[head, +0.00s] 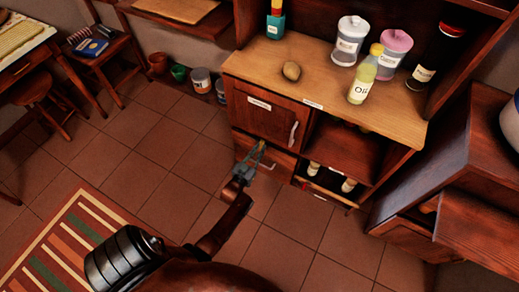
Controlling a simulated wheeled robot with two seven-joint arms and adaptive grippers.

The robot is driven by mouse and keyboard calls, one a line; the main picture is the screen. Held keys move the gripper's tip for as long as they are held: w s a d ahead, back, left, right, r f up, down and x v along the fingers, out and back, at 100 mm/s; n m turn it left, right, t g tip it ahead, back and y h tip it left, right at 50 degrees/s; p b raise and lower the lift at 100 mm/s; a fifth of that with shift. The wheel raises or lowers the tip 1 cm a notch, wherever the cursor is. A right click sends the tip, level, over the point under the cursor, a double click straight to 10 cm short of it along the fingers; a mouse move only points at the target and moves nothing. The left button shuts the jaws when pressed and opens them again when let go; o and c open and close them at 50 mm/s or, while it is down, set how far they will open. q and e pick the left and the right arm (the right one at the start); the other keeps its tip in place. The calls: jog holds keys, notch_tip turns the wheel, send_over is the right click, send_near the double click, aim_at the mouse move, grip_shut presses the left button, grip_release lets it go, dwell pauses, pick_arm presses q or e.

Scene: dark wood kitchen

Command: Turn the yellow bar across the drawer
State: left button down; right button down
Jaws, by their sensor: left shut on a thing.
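My left gripper (252,161) is at the front of the low drawer (283,160), under the cabinet door (262,113). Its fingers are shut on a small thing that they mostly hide. A thin yellowish strip, likely the yellow bar (262,146), shows at the fingertips. Its exact angle across the drawer is too small to tell. The drawer front looks closed. My right gripper is not in view.
A white handle (293,133) stands out from the door just above. To the right is an open lower compartment with small jars (348,185). The tiled floor (165,165) is clear to the left.

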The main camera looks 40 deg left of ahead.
pick_arm(q)
jog(key=c, duration=1.9)
grip_release()
jog(key=shift+c, duration=0.2)
jog(key=v, duration=1.2)
jog(key=shift+a+f, duration=0.1)
